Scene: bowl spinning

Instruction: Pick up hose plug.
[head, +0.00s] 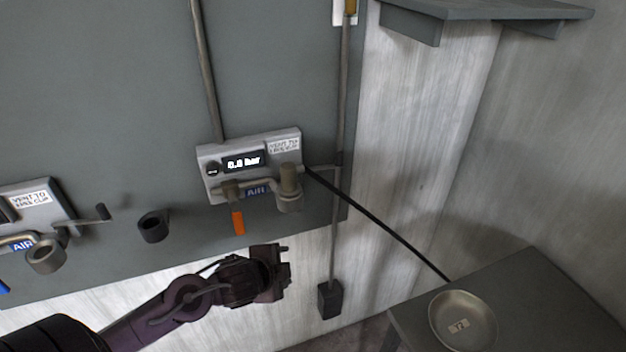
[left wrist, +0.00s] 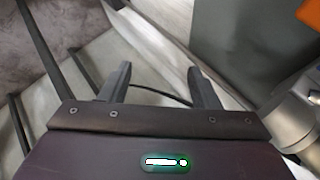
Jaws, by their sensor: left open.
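The hose plug (head: 289,178) appears to be the brownish upright cylinder standing in a grey ring socket (head: 290,205) on the right control box. A black hose (head: 375,222) runs from beside it down to the right. My left gripper (head: 283,270) is below the box, apart from the plug, open and empty. In the left wrist view its two fingers (left wrist: 160,68) are spread, with the black hose (left wrist: 160,93) passing behind them. A metallic cylinder (left wrist: 293,120) shows at the right edge; I cannot tell whether it is the plug or the socket. My right gripper is out of view.
The box (head: 218,158) reads 0.0 bar and has an orange handle (head: 238,221) hanging below. An empty ring holder (head: 153,226) is left on the panel. A second box (head: 55,200) is farther left. A round dish (head: 463,318) sits on a grey table (head: 545,290) at lower right.

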